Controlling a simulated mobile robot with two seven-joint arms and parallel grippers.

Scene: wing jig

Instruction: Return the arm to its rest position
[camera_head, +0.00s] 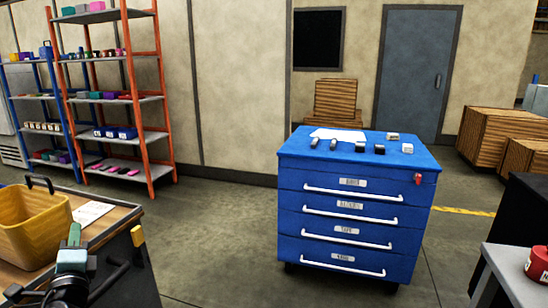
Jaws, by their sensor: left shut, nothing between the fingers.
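My left arm comes in at the lower left corner, with its dark wrist low in the picture. Its left gripper (74,238) points up and away, its green fingers together with nothing seen between them. It is in front of the wooden-topped bench (112,222) and just right of the yellow bin (36,228), which has a dark handle. I cannot tell how far the gripper is from the bin. My right gripper is not in view.
A blue drawer cabinet (350,215) with small tools on top stands right of centre. An orange shelf rack (165,95) is at the back left, wooden crates (500,135) at the back right. A grey table (515,280) holds a red object (537,263). The middle floor is clear.

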